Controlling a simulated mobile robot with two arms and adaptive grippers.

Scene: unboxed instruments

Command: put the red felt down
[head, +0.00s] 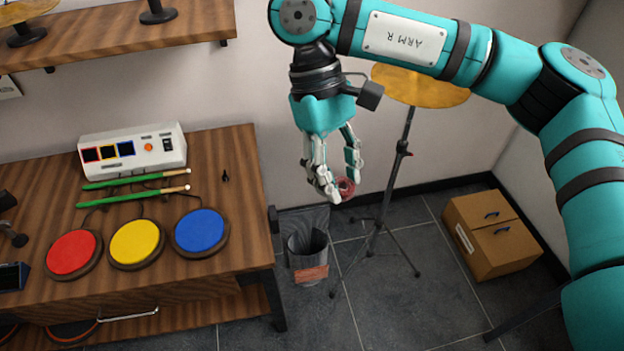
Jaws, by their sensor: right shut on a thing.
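The red felt (346,188) is a small reddish round piece with a ring-like look. It sits between the fingertips of my right gripper (344,190), which is shut on it. The gripper points down and holds the felt in the air, to the right of the table's right edge. The fingers hide part of the felt. My left gripper is not in view.
The wooden table (245,170) bears red (73,253), yellow (137,242) and blue pads (200,231), green sticks (135,199) and a white module (150,150). A bin (309,222), cymbal stand (404,150) and cardboard box (490,250) stand on the floor.

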